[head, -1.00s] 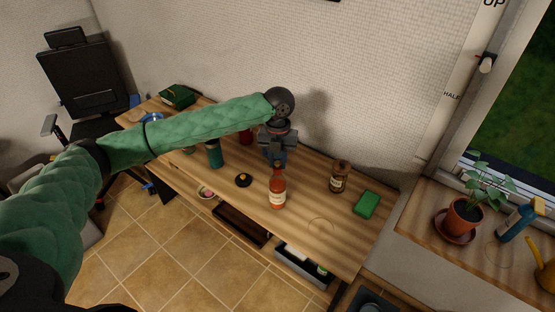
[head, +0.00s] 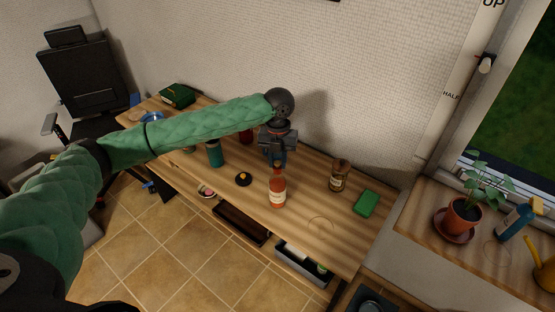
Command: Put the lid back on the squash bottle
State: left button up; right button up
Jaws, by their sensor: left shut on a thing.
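The squash bottle (head: 277,190), orange-red with a pale label, stands upright near the front edge of the wooden desk. My left gripper (head: 278,162) points down right at the bottle's top. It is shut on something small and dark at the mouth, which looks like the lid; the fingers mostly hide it. I cannot tell whether the lid is seated on the neck or just above it. My right gripper is not in view.
A black disc (head: 243,179) lies left of the bottle, with a teal bottle (head: 214,153) beyond it. A brown jar (head: 339,176) and a green box (head: 366,203) stand to the right. The wooden desk (head: 300,228) is clear in front of the jar.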

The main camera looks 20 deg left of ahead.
pick_arm(q)
jog(key=shift+p, duration=0.35)
dwell(0.4)
dwell(0.3)
jog(key=o, duration=1.5)
jog(key=shift+r, duration=0.15)
jog(key=shift+r+p, duration=2.9)
jog(key=shift+r, duration=0.5)
grip_shut()
